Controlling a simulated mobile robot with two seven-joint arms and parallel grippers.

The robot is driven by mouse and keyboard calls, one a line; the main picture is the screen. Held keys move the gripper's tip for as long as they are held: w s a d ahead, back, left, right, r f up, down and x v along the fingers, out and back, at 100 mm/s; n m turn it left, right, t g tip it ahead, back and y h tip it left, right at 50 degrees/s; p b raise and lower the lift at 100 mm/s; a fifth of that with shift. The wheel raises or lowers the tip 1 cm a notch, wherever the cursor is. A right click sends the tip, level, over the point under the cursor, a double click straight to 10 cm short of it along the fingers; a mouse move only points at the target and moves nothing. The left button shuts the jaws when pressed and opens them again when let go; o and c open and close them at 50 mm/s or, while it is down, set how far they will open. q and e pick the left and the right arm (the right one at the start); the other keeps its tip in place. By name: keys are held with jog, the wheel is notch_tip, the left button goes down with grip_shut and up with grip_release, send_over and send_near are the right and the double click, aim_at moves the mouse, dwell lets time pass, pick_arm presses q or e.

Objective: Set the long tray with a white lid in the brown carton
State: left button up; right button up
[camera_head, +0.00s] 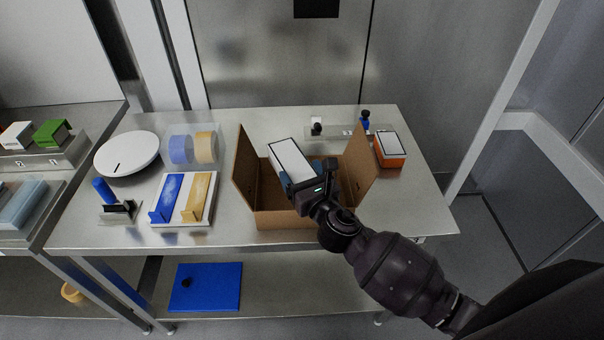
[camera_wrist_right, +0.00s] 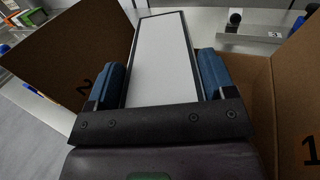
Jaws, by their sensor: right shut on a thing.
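The long tray with a white lid (camera_head: 288,158) has dark edges and is tilted in the head view, over the opening of the brown carton (camera_head: 283,219). My right gripper (camera_head: 309,176) is shut on the tray, with blue finger pads on its two long sides. In the right wrist view, the tray (camera_wrist_right: 162,45) runs away from the gripper (camera_wrist_right: 162,82) between the carton's side flaps (camera_wrist_right: 78,55). The carton stands open on the metal table. The tray's underside is hidden, so I cannot tell whether it touches the carton floor. My left gripper is not in view.
An orange box with a white top (camera_head: 390,149) stands just right of the carton. A small rack (camera_head: 340,132) is behind it. Left are a blue-and-yellow board (camera_head: 183,223), a clear bin with two rolls (camera_head: 208,134) and a white round device (camera_head: 127,153).

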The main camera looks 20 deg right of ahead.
jog(key=shift+f, duration=0.45)
jog(key=o, duration=1)
